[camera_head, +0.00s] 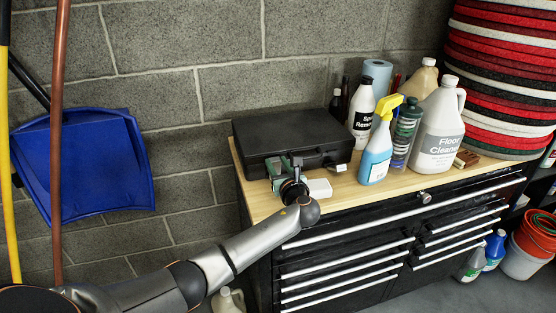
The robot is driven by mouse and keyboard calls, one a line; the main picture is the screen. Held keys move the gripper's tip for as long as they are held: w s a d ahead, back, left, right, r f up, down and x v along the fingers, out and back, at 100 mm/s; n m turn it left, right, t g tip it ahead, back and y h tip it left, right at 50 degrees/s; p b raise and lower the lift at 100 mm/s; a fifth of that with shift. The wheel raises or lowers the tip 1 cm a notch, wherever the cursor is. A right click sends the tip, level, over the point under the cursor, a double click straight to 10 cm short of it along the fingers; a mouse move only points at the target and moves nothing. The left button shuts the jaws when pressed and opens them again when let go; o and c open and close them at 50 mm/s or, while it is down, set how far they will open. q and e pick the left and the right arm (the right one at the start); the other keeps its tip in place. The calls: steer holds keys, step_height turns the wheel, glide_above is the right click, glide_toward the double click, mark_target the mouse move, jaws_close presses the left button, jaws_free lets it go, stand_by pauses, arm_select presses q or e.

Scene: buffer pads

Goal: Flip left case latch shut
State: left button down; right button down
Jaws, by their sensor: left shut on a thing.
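The black case (285,137) lies closed on the wooden top of a cabinet, in the middle of the view. My left gripper (290,162) is at the left part of the case's front edge. It is shut at the spot of the left latch, and its fingers hide that latch, so I cannot see how the latch sits. The right latch (331,162) shows small and dark on the front of the case. My right gripper is not in view.
A white block (319,188) lies just right of my left gripper on the worktop (345,195). A spray bottle (377,150), a white bottle (361,115) and a floor cleaner jug (437,130) stand right of the case. Stacked pads (505,80) rise at the far right.

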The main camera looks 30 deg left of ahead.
arm_select(q)
steer(key=shift+w+a+r+g, duration=0.1)
steer(key=shift+a+g, duration=0.1)
steer(key=shift+g, duration=0.1)
steer(key=shift+w+h, duration=0.1)
steer(key=shift+h, duration=0.3)
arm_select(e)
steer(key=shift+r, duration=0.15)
arm_select(q)
steer(key=shift+a, duration=0.1)
steer(key=shift+c, duration=2.2)
jaws_free()
steer(key=shift+b, duration=0.3)
steer(key=v, duration=1.2)
steer(key=shift+d, duration=0.3)
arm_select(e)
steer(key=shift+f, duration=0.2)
